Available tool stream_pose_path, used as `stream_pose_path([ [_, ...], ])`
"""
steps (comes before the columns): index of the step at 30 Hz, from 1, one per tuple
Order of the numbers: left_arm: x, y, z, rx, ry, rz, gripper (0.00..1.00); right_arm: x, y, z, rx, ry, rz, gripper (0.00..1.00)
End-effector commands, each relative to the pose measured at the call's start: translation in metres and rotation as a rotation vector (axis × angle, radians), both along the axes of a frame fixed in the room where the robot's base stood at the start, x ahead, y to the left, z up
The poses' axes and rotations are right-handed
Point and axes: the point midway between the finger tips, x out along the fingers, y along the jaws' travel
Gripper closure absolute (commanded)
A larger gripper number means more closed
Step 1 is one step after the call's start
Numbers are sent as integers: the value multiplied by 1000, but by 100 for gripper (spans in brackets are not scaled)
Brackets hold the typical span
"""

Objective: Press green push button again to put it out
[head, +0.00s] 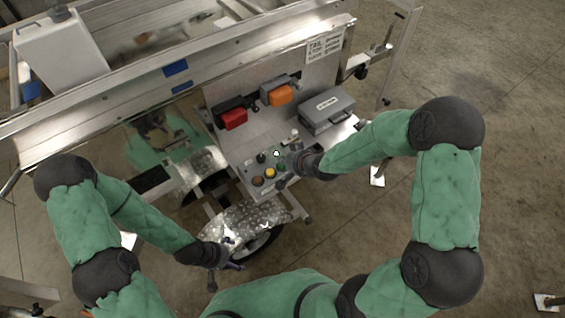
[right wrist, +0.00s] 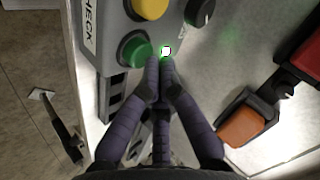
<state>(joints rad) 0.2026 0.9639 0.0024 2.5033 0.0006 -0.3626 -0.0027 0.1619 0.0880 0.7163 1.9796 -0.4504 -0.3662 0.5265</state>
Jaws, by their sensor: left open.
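The green push button (right wrist: 133,50) sits on the grey control box near the lower end of its face in the right wrist view. Next to it is a small lamp (right wrist: 166,50), glowing white with a green rim. My right gripper (right wrist: 160,62) is shut and empty, its fingertips together just beside the button and below the lamp in the picture; I cannot tell whether they touch. In the head view my right gripper (head: 287,160) is over the control box (head: 251,165) and partly covers it. My left gripper (head: 235,254) is open and empty, low near the trailer wheel.
The box also carries a yellow button (right wrist: 151,6) and a black knob (right wrist: 200,12). Red (head: 233,119) and orange (head: 280,95) lights and a grey case (head: 327,108) are on the trailer's panel. Concrete floor lies open at the right.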

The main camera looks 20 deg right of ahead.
Motion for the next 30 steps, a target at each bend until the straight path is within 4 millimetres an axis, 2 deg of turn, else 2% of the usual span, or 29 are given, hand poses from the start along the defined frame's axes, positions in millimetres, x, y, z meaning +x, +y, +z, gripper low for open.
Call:
stream_pose_path([
  [3,0,0,6,0,0,0,4,0,0,7,0,-1,-1,100],
  [15,0,0,8,0,0,0,4,0,0,10,0,-1,-1,100],
  [30,0,0,44,0,0,0,4,1,0,52,0,-2,-1,100],
])
